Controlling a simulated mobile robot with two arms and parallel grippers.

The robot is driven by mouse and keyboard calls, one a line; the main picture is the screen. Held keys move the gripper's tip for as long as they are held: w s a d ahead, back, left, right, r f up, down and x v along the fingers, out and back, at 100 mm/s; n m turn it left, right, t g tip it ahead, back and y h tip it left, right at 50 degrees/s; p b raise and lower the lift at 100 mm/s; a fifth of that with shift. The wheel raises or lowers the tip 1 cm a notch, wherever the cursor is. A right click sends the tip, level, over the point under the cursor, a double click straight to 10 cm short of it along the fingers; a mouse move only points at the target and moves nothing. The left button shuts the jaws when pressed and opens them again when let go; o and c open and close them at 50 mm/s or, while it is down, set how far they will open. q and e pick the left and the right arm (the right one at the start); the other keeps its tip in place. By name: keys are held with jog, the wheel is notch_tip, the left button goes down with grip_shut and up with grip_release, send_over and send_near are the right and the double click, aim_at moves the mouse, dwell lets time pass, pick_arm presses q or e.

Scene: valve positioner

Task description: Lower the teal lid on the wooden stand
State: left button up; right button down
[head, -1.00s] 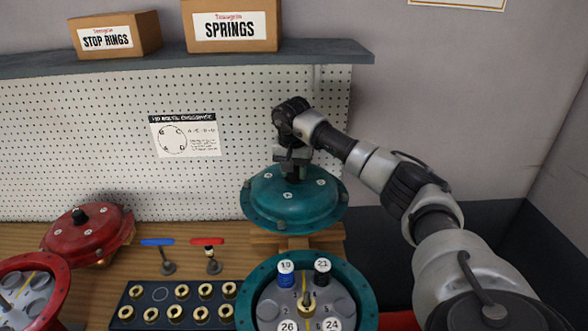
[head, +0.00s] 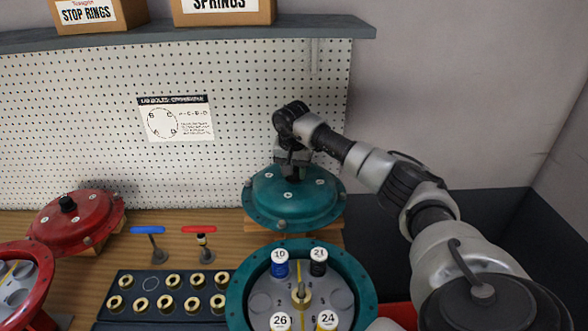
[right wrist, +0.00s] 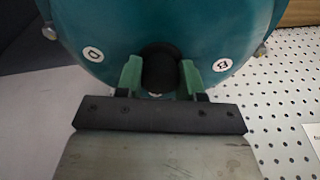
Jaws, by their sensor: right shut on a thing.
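The teal lid (head: 293,203) is a domed, flanged cover with a black knob and white lettered marks, and it looks level. My right gripper (head: 293,172) is above it, shut on its knob. In the right wrist view the green fingers (right wrist: 160,78) are on both sides of the black knob, with the teal dome (right wrist: 110,25) behind. The wooden stand (head: 328,230) is under the lid, mostly hidden by it. I cannot tell whether the lid touches the stand. My left gripper is out of view.
An open teal housing (head: 368,290) with numbered spools stands in front of the stand. A dark tray (head: 150,303) of brass parts, blue (head: 148,230) and red-handled (head: 198,230) tools and a red lid (head: 80,222) are to the left. A pegboard (head: 90,120) is behind.

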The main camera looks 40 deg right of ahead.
aim_at(294, 185)
jog(key=shift+f+b, duration=2.05)
jog(key=shift+f, duration=0.7)
jog(key=shift+f, duration=0.25)
jog(key=shift+f+b, duration=0.85)
jog(key=shift+f, duration=0.55)
jog(key=c, duration=0.6)
grip_release()
jog(key=shift+s+a, duration=0.1)
jog(key=shift+a, duration=0.05)
jog(key=shift+f, duration=0.2)
jog(key=r, duration=0.3)
jog(key=a+r+b, duration=0.1)
jog(key=r, duration=0.3)
jog(key=s+r+b, duration=0.1)
jog(key=r, duration=0.3)
jog(key=shift+a, duration=0.15)
